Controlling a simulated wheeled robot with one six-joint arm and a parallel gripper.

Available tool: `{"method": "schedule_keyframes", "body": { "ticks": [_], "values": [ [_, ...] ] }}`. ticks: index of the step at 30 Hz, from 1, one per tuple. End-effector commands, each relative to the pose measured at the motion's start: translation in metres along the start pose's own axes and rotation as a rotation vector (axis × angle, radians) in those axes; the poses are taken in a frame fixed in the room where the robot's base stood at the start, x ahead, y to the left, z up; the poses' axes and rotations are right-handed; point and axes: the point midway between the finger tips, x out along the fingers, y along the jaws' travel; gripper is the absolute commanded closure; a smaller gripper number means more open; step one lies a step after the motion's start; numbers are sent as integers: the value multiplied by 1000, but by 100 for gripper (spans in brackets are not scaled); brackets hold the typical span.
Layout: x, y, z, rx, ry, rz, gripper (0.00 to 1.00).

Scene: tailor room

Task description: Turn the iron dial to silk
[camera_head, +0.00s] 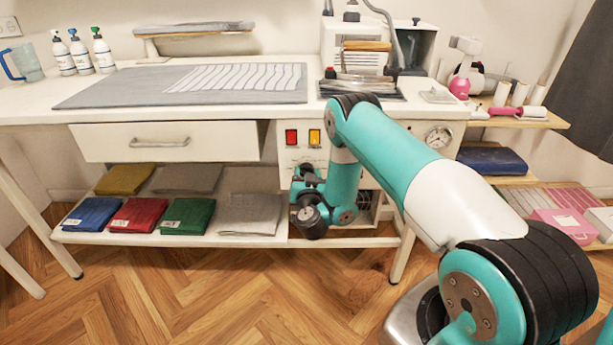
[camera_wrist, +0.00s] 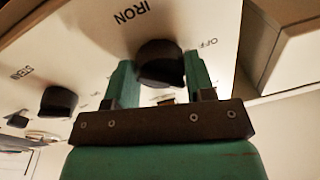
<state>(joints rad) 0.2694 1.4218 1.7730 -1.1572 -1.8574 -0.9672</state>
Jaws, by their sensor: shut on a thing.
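The iron dial (camera_wrist: 160,57) is a dark round knob on the white control panel (camera_wrist: 85,50), with "IRON" printed near it and "OFF" to its right. In the wrist view my gripper (camera_wrist: 161,80) has one green finger on each side of the dial and is shut on it. The dial's pointer and the silk mark cannot be made out. In the head view my gripper end is at the panel under the worktop, and my arm hides the dial there.
A second dark knob (camera_wrist: 60,101) sits left of the iron dial. In the head view, red (camera_head: 291,137) and orange (camera_head: 314,137) switches are above my wrist. A partly open drawer (camera_head: 165,142) is to the left. Folded cloths lie on the low shelf (camera_head: 150,238).

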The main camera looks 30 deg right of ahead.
Motion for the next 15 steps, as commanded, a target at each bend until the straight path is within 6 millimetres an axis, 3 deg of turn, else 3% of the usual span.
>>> {"method": "schedule_keyframes", "body": {
  "ticks": [12, 13, 15],
  "values": [
    [-1, 0, 1, 4, -3, 1, 74],
    [-1, 0, 1, 4, -3, 1, 44],
    [-1, 0, 1, 4, -2, 1, 28]
  ]
}}
